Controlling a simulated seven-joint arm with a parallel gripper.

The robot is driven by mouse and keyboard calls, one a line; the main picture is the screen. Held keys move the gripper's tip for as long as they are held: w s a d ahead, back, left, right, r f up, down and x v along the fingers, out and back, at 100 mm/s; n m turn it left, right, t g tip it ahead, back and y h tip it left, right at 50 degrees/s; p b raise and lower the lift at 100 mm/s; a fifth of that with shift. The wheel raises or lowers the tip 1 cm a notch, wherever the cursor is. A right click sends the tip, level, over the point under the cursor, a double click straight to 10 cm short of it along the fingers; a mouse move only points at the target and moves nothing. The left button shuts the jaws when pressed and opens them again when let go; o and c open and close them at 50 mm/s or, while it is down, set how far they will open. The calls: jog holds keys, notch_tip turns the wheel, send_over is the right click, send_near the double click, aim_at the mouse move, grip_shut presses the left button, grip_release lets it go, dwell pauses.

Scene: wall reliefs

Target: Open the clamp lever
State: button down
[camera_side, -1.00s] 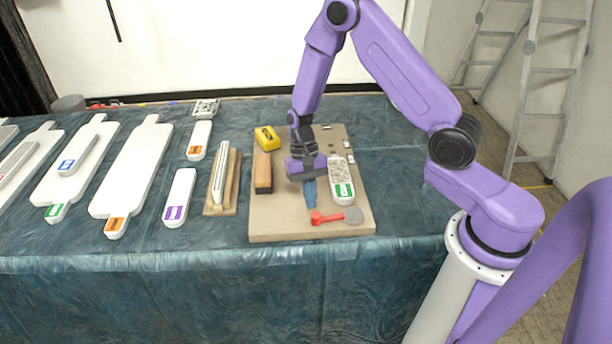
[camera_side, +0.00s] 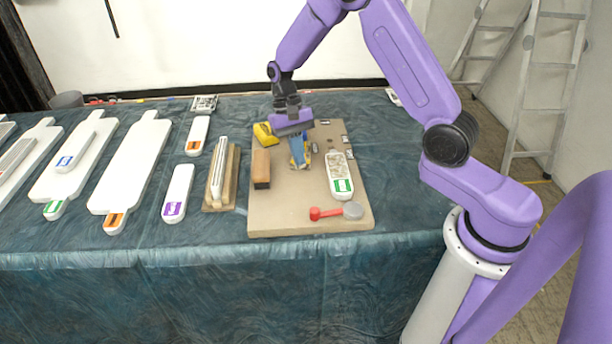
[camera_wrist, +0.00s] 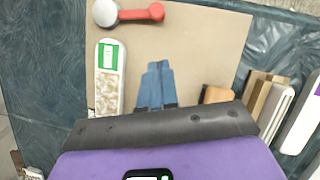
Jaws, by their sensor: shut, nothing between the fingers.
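A red lever-like piece (camera_side: 325,213) with a round grey end (camera_side: 353,211) lies at the front edge of a tan board; I take it to be the clamp lever. In the wrist view the red part (camera_wrist: 143,13) and grey disc (camera_wrist: 105,13) show at the top left. My gripper (camera_side: 299,164) points down over the middle of the board, behind and apart from the red piece. Its blue fingers are together and empty, also in the wrist view (camera_wrist: 158,66). Small yellow parts show around the fingers; the fingers partly hide them.
The tan board (camera_side: 280,222) also bears a wooden block (camera_side: 261,168), a yellow piece (camera_side: 265,134) and a white green-labelled tray (camera_side: 342,186). Left of it stand a wooden holder (camera_side: 221,190) and several white labelled pieces. The blue-green cloth is clear right of the board.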

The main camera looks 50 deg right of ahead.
jog(key=s+a+f+n+g+h, duration=0.1)
jog(key=s+a+f+n+h, duration=0.25)
jog(key=s+a+n, duration=0.2)
jog(key=n+t+h, duration=0.7)
jog(key=n+t, duration=0.7)
jog(key=n, duration=1.3)
send_near(315, 216)
jog(key=x, duration=0.3)
jog(key=f+x, duration=0.1)
jog(key=x, duration=0.1)
jog(key=shift+f, duration=0.25)
jog(key=shift+w+d, duration=0.4)
jog(key=shift+d, duration=0.1)
jog(key=shift+w+d+m+g+h, duration=0.25)
jog(key=shift+w+d+m+g, duration=0.15)
jog(key=shift+w+m, duration=0.2)
